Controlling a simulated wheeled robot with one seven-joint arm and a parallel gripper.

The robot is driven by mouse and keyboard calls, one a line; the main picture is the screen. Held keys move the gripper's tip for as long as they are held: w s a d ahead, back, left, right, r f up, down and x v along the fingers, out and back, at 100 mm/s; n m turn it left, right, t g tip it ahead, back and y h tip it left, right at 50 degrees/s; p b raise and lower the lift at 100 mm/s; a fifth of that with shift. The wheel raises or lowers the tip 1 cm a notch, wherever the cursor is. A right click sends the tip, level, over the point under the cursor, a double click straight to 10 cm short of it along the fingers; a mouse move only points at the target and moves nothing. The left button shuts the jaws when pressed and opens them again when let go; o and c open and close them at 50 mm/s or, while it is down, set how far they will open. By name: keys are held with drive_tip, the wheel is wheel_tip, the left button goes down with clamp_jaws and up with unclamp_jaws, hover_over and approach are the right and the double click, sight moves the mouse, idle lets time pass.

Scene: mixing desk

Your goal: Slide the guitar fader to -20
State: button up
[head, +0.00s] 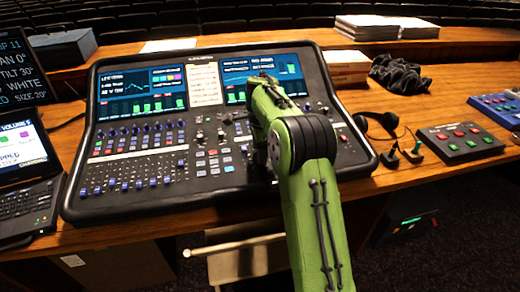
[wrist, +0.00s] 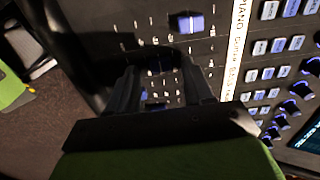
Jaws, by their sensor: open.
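The mixing desk (head: 150,203) stands on the wooden table, with rows of knobs, buttons and blue faders. In the wrist view a white label strip (wrist: 240,25) runs beside the fader tracks; its writing is small and partly blurred. A blue fader cap (wrist: 186,22) shows beyond my fingertips. Smaller blue lights or caps lie between the fingers. I cannot tell which fader is the guitar one. My gripper (wrist: 160,80) is open over the desk's surface, its two dark fingers apart. In the head view my green arm hides the gripper and the desk part beneath it.
A laptop (head: 25,180) stands at the left. A black headset (head: 378,122), a small button box (head: 460,142) and a blue box (head: 498,108) lie to the right. Books (head: 345,62) and a dark cloth (head: 398,74) are behind. Lit knobs (wrist: 290,106) and buttons flank the strip.

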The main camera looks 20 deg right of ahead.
wheel_tip(320, 180, up, 15)
drive_tip(key=s+p, duration=0.1)
drive_tip(key=p, duration=0.5)
drive_tip(key=shift+s+a+r, duration=0.15)
drive_tip(key=shift+s+r, duration=0.05)
drive_tip(key=shift+s, duration=0.1)
drive_tip(key=s+a+r+n+t+h+p, duration=0.1)
drive_tip(key=s+a+r+n, duration=0.3)
drive_tip(key=s, duration=0.4)
drive_tip(key=s+a+r+n+t+p, duration=0.1)
drive_tip(key=s+a+r+n, duration=0.1)
drive_tip(key=s+r+n, duration=0.45)
drive_tip(key=s+a+f+n, duration=0.1)
drive_tip(key=s+f+n, duration=0.2)
drive_tip(key=s, duration=0.2)
drive_tip(key=s+a+f+n+t, duration=0.1)
drive_tip(key=s+a+f+n, duration=0.1)
drive_tip(key=s, duration=0.4)
drive_tip(key=s+a+f+n+t+y, duration=0.1)
drive_tip(key=s+f+n, duration=0.2)
drive_tip(key=s, duration=0.3)
drive_tip(key=shift+s+a+f+n, duration=0.3)
drive_tip(key=shift+a+n, duration=0.1)
drive_tip(key=shift+n, duration=0.45)
